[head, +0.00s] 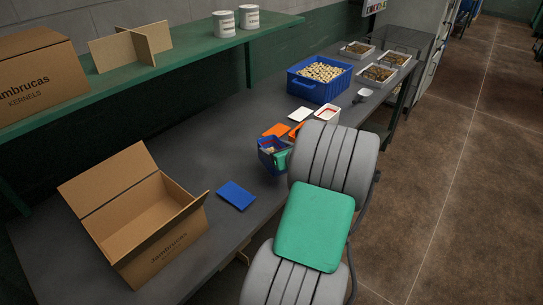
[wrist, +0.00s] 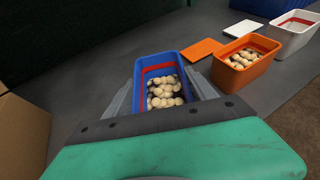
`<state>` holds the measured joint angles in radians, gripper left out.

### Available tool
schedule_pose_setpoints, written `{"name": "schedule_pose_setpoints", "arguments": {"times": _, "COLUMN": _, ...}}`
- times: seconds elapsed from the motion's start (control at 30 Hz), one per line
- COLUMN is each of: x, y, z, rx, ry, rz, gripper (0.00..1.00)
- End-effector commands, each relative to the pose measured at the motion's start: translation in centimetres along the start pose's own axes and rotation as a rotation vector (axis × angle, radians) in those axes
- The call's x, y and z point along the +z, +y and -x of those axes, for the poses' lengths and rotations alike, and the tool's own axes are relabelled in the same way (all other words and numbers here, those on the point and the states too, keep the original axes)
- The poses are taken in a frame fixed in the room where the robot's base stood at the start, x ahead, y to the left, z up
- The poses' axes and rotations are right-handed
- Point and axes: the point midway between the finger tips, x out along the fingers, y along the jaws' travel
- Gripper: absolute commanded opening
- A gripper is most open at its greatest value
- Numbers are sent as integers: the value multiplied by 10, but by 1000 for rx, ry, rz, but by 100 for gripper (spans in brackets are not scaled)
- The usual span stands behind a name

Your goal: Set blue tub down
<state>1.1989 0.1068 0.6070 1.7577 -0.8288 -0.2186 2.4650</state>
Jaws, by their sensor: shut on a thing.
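The small blue tub (wrist: 146,68) has a red band inside and holds several pale round pieces. In the wrist view my gripper (wrist: 162,98) is shut on it, with a grey finger at each side. In the head view the tub (head: 266,158) is upright near the bench's middle, partly hidden by my arm and gripper (head: 281,158). I cannot tell whether its base touches the bench.
A flat blue lid (head: 236,195) lies left of the tub on the grey bench. An open cardboard box (head: 165,245) stands further left. An orange tub (wrist: 245,73), orange lid (wrist: 201,49), white tub (head: 327,113) and large blue crate (head: 318,92) stand beyond.

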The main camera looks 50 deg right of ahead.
Motion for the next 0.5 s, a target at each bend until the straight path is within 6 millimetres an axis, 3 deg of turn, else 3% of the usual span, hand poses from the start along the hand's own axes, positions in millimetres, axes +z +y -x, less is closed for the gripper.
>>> {"name": "schedule_pose_setpoints", "arguments": {"times": 0.17, "x": -11, "y": 10, "z": -16, "rx": 1, "ry": -1, "rz": -1, "gripper": 10}}
{"name": "schedule_pose_setpoints", "arguments": {"times": 0.3, "x": -34, "y": 8, "z": -25, "rx": -1, "ry": 0, "rz": -3, "gripper": 10}}
{"name": "schedule_pose_setpoints", "arguments": {"times": 0.5, "x": -38, "y": 8, "z": -27, "rx": -3, "ry": -3, "rz": 0, "gripper": 10}}
